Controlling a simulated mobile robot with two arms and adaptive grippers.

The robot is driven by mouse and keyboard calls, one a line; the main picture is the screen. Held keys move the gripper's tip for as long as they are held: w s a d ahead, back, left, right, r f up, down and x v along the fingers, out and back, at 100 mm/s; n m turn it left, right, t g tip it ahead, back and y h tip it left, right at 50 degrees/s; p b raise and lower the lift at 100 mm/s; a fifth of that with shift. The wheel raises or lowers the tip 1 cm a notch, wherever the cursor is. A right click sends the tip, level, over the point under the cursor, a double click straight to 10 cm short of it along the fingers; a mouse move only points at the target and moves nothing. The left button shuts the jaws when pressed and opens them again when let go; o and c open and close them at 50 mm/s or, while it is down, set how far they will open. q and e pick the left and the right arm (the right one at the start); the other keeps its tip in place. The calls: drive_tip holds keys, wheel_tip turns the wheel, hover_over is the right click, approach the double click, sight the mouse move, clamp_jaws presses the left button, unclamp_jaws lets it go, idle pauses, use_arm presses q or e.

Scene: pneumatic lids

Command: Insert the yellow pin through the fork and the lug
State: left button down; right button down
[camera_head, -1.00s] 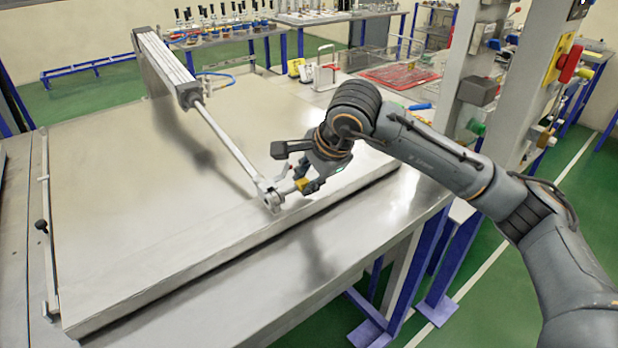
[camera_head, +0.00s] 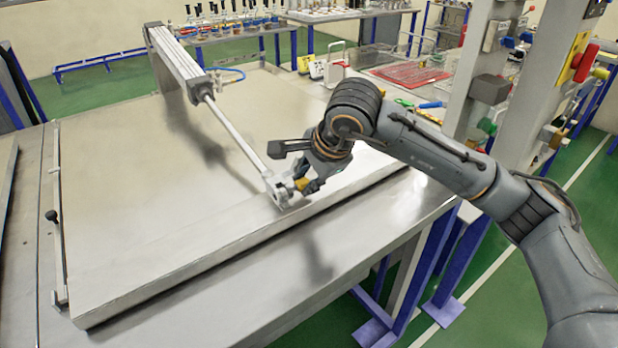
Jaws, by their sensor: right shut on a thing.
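The yellow pin (camera_head: 301,184) shows as a small yellow piece between the fingertips of my right gripper (camera_head: 306,183), which is shut on it. The pin points left toward the fork (camera_head: 273,182) at the lower end of the cylinder rod (camera_head: 238,137). The lug (camera_head: 281,196) sits under the fork near the front edge of the metal lid. The pin's tip is right at the fork's side. I cannot tell how deep the tip sits in the holes. My left gripper is not in view.
The pneumatic cylinder (camera_head: 178,62) slopes down over the large metal lid (camera_head: 140,230). A blue-handled tool (camera_head: 431,105) and a red mat (camera_head: 410,74) lie farther back.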

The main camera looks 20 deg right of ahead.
drive_tip(key=shift+s+a, duration=0.25)
drive_tip(key=shift+a, duration=0.45)
drive_tip(key=c, duration=1.1)
unclamp_jaws()
drive_tip(key=v, duration=1.2)
